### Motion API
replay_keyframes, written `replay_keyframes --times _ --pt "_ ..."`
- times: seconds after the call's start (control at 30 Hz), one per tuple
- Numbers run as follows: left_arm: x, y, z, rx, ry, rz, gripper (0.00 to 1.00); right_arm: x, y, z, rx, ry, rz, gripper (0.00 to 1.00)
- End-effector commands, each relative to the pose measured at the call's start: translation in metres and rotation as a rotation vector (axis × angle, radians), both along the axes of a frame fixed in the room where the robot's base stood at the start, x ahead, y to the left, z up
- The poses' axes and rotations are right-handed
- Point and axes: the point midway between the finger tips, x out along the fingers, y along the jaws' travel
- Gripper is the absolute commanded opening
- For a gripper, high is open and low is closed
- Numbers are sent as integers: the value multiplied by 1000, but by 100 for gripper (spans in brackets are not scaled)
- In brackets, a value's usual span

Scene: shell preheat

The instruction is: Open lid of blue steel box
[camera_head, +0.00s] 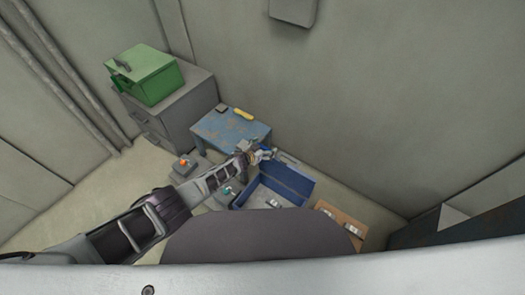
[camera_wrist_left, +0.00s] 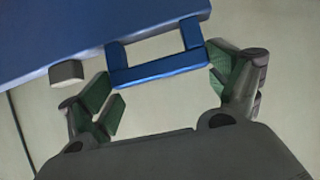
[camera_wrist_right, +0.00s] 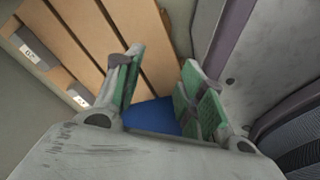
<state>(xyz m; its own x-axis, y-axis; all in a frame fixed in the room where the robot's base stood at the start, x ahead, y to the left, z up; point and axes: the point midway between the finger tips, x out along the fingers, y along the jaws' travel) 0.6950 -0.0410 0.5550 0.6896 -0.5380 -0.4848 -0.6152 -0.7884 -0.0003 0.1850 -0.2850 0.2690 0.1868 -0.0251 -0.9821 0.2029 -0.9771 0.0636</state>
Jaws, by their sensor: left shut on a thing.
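The blue steel box (camera_head: 262,197) stands on the floor in the head view, with its inside showing. Its blue lid (camera_head: 290,178) is raised and tilted up on the wall side. My left gripper (camera_head: 264,154) is at the lid's upper edge. In the left wrist view, the lid's blue handle (camera_wrist_left: 160,70) lies between the green-padded fingers of my left gripper (camera_wrist_left: 168,92), which is shut on it. My right gripper (camera_wrist_right: 162,88) shows in the right wrist view with its fingers apart and nothing held. A blue surface (camera_wrist_right: 152,115) shows behind its fingers.
A worn blue table (camera_head: 228,127) stands behind the box, with a yellow item on it. A green box (camera_head: 148,75) sits on a grey cabinet (camera_head: 185,108). A wooden crate (camera_head: 342,218) lies right of the blue box, and its slats (camera_wrist_right: 82,35) fill the right wrist view's upper left.

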Motion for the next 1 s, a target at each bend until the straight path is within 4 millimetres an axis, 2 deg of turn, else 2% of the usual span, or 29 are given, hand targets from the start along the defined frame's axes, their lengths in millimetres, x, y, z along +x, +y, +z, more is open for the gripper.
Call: replay_keyframes --times 0.47,0.5,0.53,0.83,1.0 --pt "-1 0 -3 4 3 0 47 11 1 3 2 -16 0 40" --pt "-1 0 -3 5 4 0 95 11 1 3 2 -16 0 40" --pt "-1 0 -3 5 4 0 99 11 1 2 1 -15 0 40" --pt "0 0 -2 2 2 1 100 6 -1 0 -1 -5 -1 40" --pt "0 0 -1 3 2 0 100 11 0 2 0 -12 -2 40"
